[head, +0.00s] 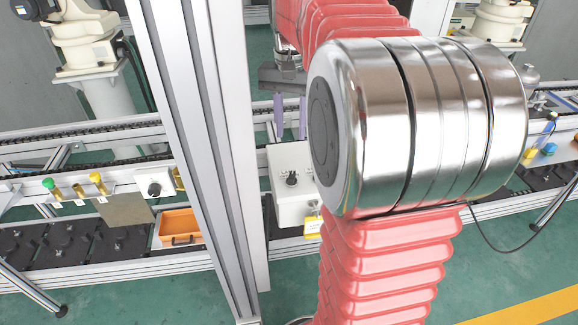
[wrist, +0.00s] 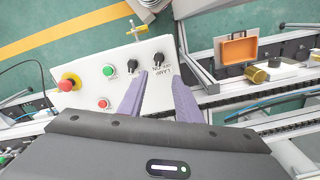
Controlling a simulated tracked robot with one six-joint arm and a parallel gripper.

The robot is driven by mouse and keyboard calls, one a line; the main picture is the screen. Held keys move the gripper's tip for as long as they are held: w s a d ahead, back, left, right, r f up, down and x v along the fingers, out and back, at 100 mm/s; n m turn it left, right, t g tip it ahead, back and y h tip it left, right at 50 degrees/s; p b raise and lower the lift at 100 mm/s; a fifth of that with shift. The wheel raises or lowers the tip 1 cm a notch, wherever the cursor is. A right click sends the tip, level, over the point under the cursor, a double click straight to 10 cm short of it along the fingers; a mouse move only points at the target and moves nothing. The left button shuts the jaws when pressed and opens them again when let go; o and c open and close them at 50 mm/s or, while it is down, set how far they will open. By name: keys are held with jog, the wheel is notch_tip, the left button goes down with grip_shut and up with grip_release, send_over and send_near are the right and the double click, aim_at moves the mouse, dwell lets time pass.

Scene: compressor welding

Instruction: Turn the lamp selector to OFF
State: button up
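The lamp selector (wrist: 158,59) is a black knob on a white control box (wrist: 88,74), beside lettering that reads LAMP and OFF/ON, upside down in the wrist view. Which mark it points to is too small to tell. In the head view a black knob (head: 292,179) shows on the visible left part of the box; my arm hides the rest. My gripper (wrist: 158,92) has two purple fingers, spread apart with nothing between them. The fingertips appear near the selector, and I see no contact. In the head view my gripper (head: 290,117) hangs above the box.
A second black knob (wrist: 132,66), green button (wrist: 109,71), red button (wrist: 103,103) and emergency stop (wrist: 69,82) share the box. An upright aluminium post (head: 205,130) stands left of it. An orange tray (head: 180,227) lies farther left.

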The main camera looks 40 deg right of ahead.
aim_at(292, 175)
notch_tip(292, 175, down, 14)
jog(key=shift+s+r, duration=0.1)
dwell(0.8)
jog(key=shift+c, duration=0.5)
grip_shut()
